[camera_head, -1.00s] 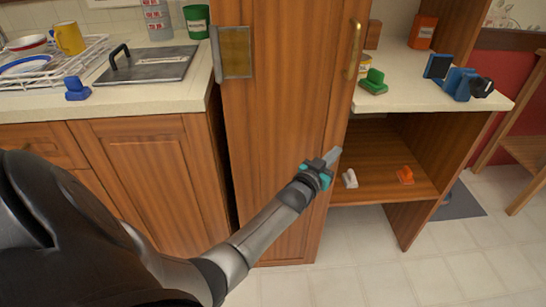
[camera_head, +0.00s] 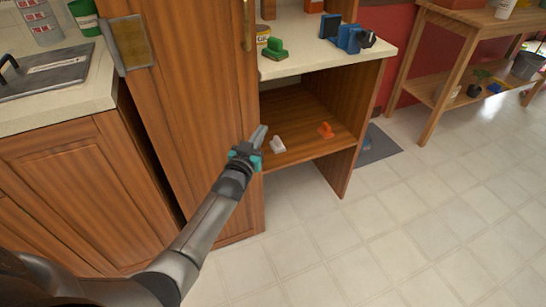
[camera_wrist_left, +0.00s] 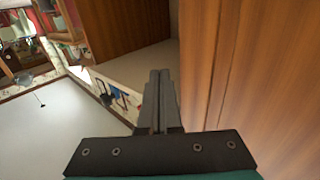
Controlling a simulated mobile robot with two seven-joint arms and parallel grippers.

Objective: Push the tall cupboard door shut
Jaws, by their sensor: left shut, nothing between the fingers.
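The tall cupboard door (camera_head: 190,110) is a brown wood panel left of centre in the head view. It has a brass handle (camera_head: 247,25) near its right edge and a framed plate at its upper left. How far it stands open is hard to tell. My left gripper (camera_head: 260,137) is shut and empty at the door's right edge, low down; contact cannot be told. In the left wrist view, the shut fingers (camera_wrist_left: 160,95) point ahead, with a wood panel (camera_wrist_left: 270,80) close on the right. My right gripper is not in view.
Right of the door, an open shelf (camera_head: 300,115) holds a white item (camera_head: 278,145) and an orange item (camera_head: 326,130). The counter above carries a green item (camera_head: 274,49) and blue items (camera_head: 348,36). A wooden table (camera_head: 437,100) stands far right. The tiled floor (camera_head: 400,230) is clear.

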